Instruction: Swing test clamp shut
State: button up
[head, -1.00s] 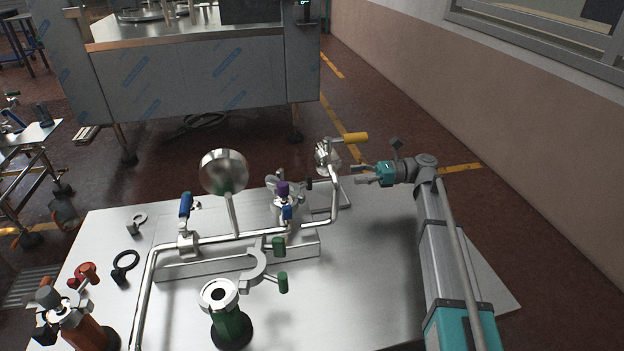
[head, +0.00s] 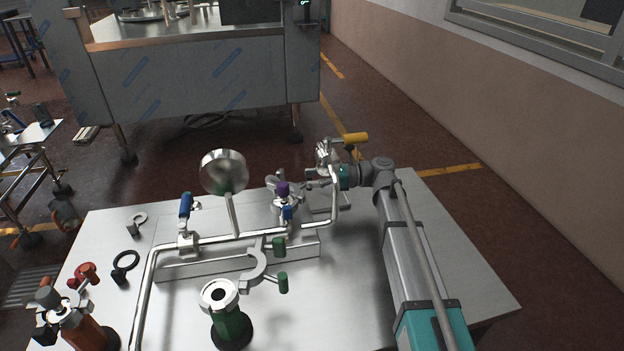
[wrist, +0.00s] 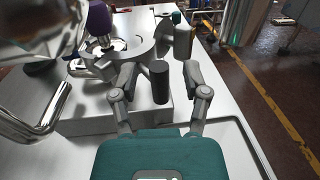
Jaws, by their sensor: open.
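An open metal clamp (wrist: 137,50) with two dark handles is around or beside the fitting under the purple knob (wrist: 100,22). In the head view the purple-knobbed fitting (head: 283,190) stands at the back of the pipework, its clamp partly hidden. My gripper (wrist: 157,74) is open, one finger on each side of the nearer dark handle (wrist: 160,83). The other dark handle (wrist: 183,42) stands just beyond the right finger. I cannot tell whether a finger touches either handle. In the head view my gripper (head: 316,183) is partly hidden by the pipe.
Another open clamp (head: 257,268) with green handles hangs at the front pipe. A bent pipe (head: 334,205) and a yellow-handled valve (head: 355,138) are close to my gripper. A round gauge (head: 223,172) stands left. The table's right side (head: 450,260) is bare.

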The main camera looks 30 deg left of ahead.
jog(key=shift+s+a, duration=0.25)
jog(key=shift+a, duration=0.15)
grip_shut()
